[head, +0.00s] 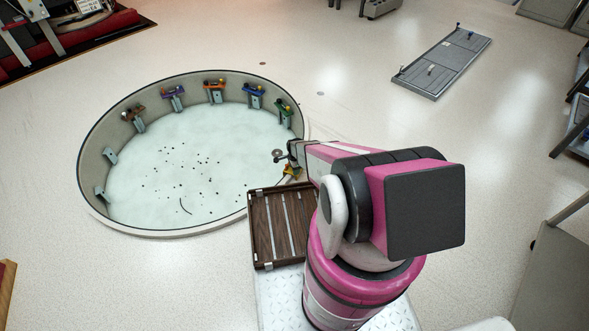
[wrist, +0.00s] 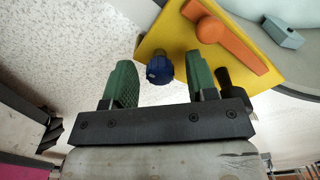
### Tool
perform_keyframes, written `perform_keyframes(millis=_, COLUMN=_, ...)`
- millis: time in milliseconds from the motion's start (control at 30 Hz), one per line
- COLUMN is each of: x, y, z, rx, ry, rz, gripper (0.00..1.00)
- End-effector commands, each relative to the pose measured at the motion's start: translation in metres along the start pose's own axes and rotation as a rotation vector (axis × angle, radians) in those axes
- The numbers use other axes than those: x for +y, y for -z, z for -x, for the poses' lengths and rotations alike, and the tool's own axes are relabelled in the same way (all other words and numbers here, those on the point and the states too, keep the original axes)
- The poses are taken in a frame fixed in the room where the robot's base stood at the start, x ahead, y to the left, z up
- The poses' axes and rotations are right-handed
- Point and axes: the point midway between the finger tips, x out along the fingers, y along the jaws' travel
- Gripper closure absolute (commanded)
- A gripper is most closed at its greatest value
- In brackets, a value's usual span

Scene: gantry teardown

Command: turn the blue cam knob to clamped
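The blue cam knob (wrist: 158,68) shows in the wrist view at the edge of a yellow plate (wrist: 181,36). An orange lever (wrist: 232,43) lies across the same plate. My gripper (wrist: 159,76) is open, with one green finger on each side of the knob in the picture. Gaps show between the knob and both fingers, and nothing is held. I cannot tell how deep the knob sits between them. In the head view my gripper (head: 284,157) is at the right rim of the round pit, by a yellow plate (head: 291,171). The knob cannot be made out there.
The round pit (head: 88,203) has several bracketed stations along its inner wall, including a green one (head: 284,110) and a blue one (head: 253,90). A brown slatted tray (head: 261,228) stands by my base. A grey panel (head: 442,62) lies on the open floor at the back right.

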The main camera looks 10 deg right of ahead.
Motion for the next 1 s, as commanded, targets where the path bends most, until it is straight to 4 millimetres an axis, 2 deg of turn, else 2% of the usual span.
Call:
perform_keyframes(millis=267, x=0.000, y=0.000, z=0.003, rx=0.000, ry=0.001, rz=0.001, gripper=0.48)
perform_keyframes(millis=433, x=0.001, y=0.000, z=0.015, rx=0.000, ry=0.001, rz=0.001, gripper=0.48)
perform_keyframes(millis=567, x=0.001, y=0.000, z=0.035, rx=0.001, ry=0.002, rz=0.001, gripper=0.48)
perform_keyframes(millis=800, x=0.002, y=0.000, z=0.081, rx=0.000, ry=0.002, rz=0.001, gripper=0.48)
perform_keyframes(millis=1000, x=0.001, y=0.000, z=0.105, rx=0.000, ry=0.001, rz=0.000, gripper=0.48)
